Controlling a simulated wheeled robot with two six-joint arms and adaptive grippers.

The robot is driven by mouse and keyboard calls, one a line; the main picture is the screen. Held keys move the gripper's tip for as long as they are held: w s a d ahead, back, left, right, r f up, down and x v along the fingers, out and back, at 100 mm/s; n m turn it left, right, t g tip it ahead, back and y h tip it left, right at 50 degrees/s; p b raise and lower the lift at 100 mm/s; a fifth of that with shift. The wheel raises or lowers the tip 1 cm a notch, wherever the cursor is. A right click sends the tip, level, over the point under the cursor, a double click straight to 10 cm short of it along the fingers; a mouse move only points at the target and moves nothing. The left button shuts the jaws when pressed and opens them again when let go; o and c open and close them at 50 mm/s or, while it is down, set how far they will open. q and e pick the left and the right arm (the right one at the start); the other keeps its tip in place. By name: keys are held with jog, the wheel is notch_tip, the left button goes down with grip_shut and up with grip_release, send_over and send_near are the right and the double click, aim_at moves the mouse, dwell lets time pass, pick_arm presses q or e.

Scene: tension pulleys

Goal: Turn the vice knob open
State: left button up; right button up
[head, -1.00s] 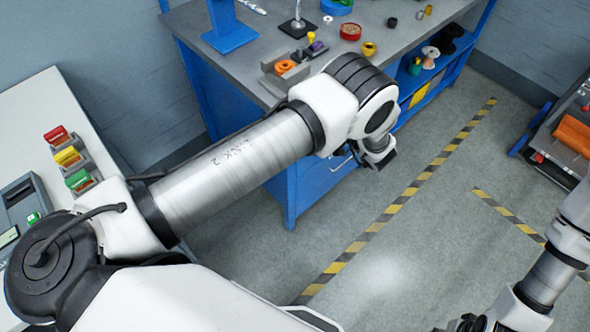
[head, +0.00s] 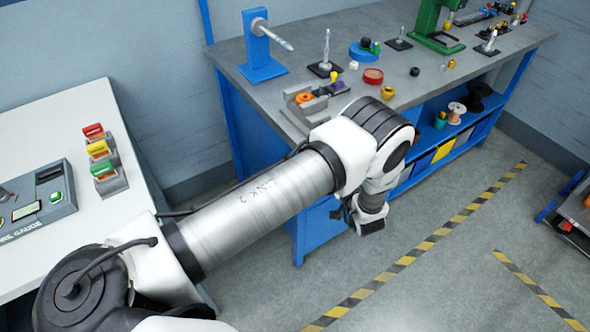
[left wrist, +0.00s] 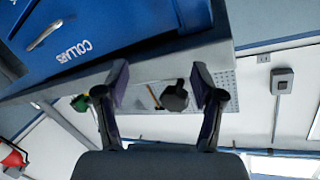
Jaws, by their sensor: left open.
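A small grey vice (head: 299,110) sits at the near left corner of the grey workbench, with an orange round part (head: 304,98) at its jaws. A purple piece with a yellow tip (head: 337,88) shows at its far right end; I cannot tell whether this is the knob. My left arm reaches across in front of the bench. Its gripper (head: 362,220) hangs low before the blue bench front, below and right of the vice, partly hidden. In the left wrist view, the left gripper (left wrist: 160,80) is open and empty. My right gripper is out of view.
The grey workbench (head: 430,85) holds a blue stand (head: 262,50), a red round part (head: 373,76) and a green press (head: 435,25). A white table (head: 40,140) stands left.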

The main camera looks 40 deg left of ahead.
pick_arm(q)
jog(key=s+d+f+m+g+h+b, duration=0.1)
jog(key=s+f+m+g+h+b, duration=0.3)
jog(key=s+f+h, duration=0.5)
jog(key=s+f+b, duration=0.1)
jog(key=s+f, duration=0.8)
jog(key=s, duration=0.2)
jog(key=shift+s+m+g+h, duration=0.25)
jog(key=shift+m+g+h, duration=0.05)
